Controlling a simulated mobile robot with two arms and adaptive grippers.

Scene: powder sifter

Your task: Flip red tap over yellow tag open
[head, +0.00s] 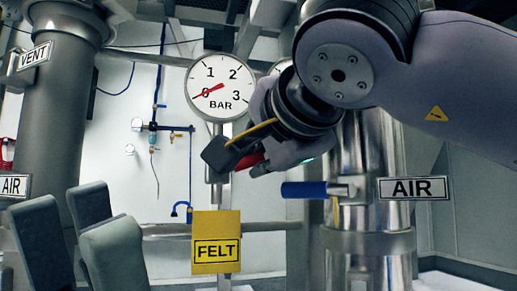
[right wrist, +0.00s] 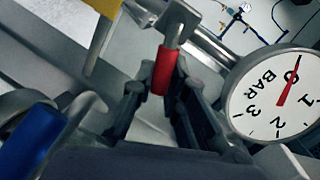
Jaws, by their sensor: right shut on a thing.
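The red tap handle (head: 249,161) shows in the head view below the round gauge and above the yellow tag (head: 216,226), which carries the word FELT. In the right wrist view, the red handle (right wrist: 162,70) lies between the fingers of my right gripper (right wrist: 158,88). That gripper (head: 238,163) is shut on it and hides part of it in the head view. A corner of the yellow tag (right wrist: 106,8) shows at the top of the wrist view. My left gripper (head: 76,232) is at the lower left of the head view, its dark pads apart and empty.
The BAR gauge (head: 220,88) stands just above my right gripper, its needle near 0. A blue-handled tap (head: 304,189) beside an AIR label (head: 413,188) is to the right. A thick pipe with a VENT label (head: 34,56) rises at the left.

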